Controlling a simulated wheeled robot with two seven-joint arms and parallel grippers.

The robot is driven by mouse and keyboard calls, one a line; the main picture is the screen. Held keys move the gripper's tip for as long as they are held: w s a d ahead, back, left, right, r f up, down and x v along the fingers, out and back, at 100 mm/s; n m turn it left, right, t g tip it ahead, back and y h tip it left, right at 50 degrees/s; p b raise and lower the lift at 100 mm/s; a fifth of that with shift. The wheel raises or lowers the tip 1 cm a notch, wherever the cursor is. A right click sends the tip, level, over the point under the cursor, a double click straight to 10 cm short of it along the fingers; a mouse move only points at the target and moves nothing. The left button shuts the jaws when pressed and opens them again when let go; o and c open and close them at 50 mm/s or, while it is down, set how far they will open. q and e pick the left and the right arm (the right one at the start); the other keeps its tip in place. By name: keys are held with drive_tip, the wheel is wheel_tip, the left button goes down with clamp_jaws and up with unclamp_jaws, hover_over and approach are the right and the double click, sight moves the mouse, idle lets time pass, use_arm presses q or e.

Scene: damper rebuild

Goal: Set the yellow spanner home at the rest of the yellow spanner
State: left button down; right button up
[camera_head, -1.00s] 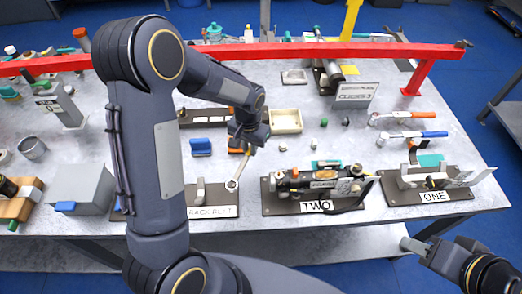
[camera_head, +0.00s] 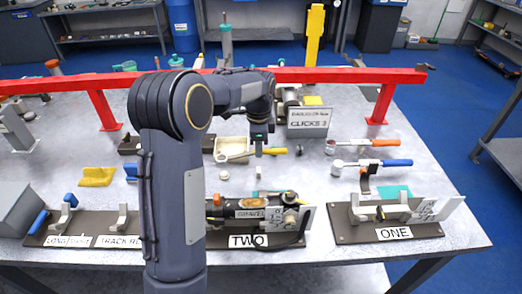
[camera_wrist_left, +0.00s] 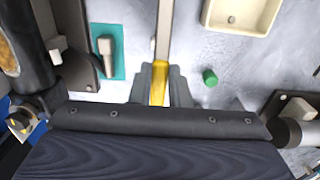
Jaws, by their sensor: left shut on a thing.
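In the left wrist view the yellow handle (camera_wrist_left: 158,92) sits between the fingertips (camera_wrist_left: 160,80) and the silver shaft runs away upward. A long dark board (camera_head: 135,222) with upright grey holders and a label partly reading "TRACK RE" stands at the front left, partly hidden by my arm. I cannot tell which holder is the yellow spanner's rest. My right gripper is out of view.
A red rail (camera_head: 300,75) crosses behind the gripper. Fixture TWO (camera_head: 250,212) and fixture ONE (camera_head: 395,212) stand in front. An orange-handled tool (camera_head: 365,143) and a blue-handled tool (camera_head: 375,163) lie at right. A yellow block (camera_head: 97,176) is at left.

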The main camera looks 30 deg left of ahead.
use_arm(q)
drive_tip(key=b, duration=0.3)
hover_over(259, 169)
drive_tip(key=shift+f, duration=2.55)
drive_tip(key=shift+f+b, duration=0.5)
drive_tip(key=shift+f, duration=0.4)
drive_tip(key=c, duration=1.3)
unclamp_jaws()
wheel_tip(259, 169, up, 7)
drive_tip(key=shift+r, duration=0.45)
